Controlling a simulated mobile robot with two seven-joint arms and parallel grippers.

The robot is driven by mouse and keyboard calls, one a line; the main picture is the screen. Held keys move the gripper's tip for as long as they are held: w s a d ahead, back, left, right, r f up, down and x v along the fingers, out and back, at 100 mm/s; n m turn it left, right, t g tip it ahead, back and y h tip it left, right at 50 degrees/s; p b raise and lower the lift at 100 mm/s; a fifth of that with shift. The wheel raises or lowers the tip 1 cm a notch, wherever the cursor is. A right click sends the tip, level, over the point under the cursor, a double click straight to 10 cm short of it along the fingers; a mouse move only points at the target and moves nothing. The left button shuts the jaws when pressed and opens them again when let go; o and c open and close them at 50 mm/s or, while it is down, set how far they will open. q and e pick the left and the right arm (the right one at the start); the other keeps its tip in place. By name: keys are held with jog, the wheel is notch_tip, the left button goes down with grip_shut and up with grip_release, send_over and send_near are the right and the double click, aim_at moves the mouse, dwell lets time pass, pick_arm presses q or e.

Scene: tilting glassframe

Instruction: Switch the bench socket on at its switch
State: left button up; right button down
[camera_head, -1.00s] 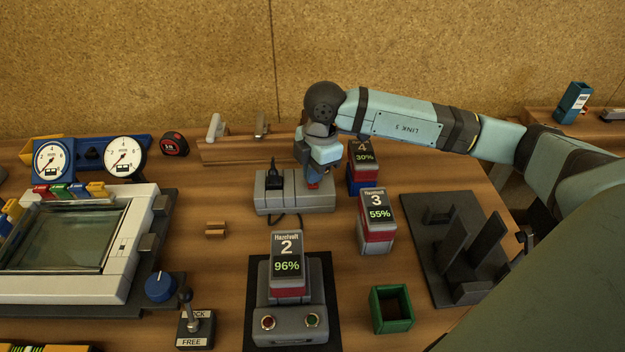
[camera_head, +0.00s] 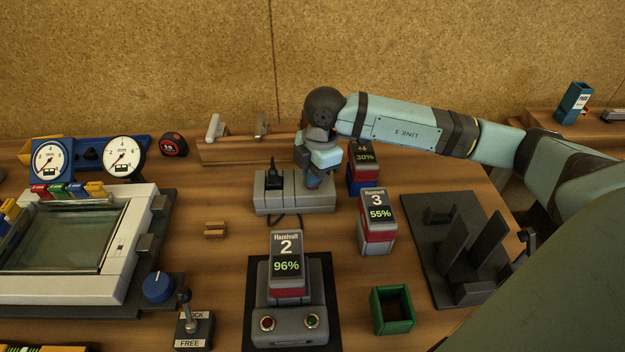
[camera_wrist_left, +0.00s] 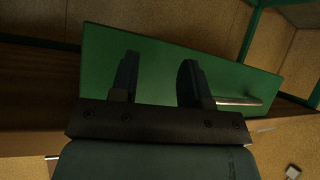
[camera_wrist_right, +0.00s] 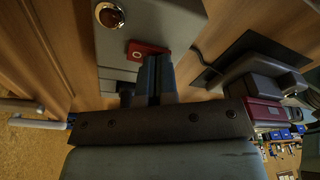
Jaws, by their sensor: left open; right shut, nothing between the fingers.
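The grey bench socket (camera_head: 268,206) sits at the back middle of the bench, with a black plug (camera_head: 273,175) standing in its left part. My right gripper (camera_head: 313,185) points down over the socket's right part and hides the switch in the head view. In the right wrist view the red switch (camera_wrist_right: 148,50) lies at the tips of my shut, empty right gripper (camera_wrist_right: 155,65); I cannot tell whether they touch. A round amber lamp (camera_wrist_right: 109,14) in a metal ring is beside it. My left gripper (camera_wrist_left: 160,75) is open and empty before a green panel (camera_wrist_left: 225,75).
Battery pack 4 (camera_head: 364,158) and pack 3 (camera_head: 376,216) stand close to the right of the socket. Pack 2 (camera_head: 287,265) sits in a charger in front. A wooden ledge (camera_head: 235,152) lies behind. Bare bench top surrounds the small wooden block (camera_head: 215,229).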

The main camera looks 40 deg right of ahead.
jog(key=shift+f, duration=0.1)
jog(key=shift+r+p, duration=0.65)
jog(key=shift+r, duration=0.1)
jog(key=shift+r+p, duration=1.9)
jog(key=shift+r, duration=0.9)
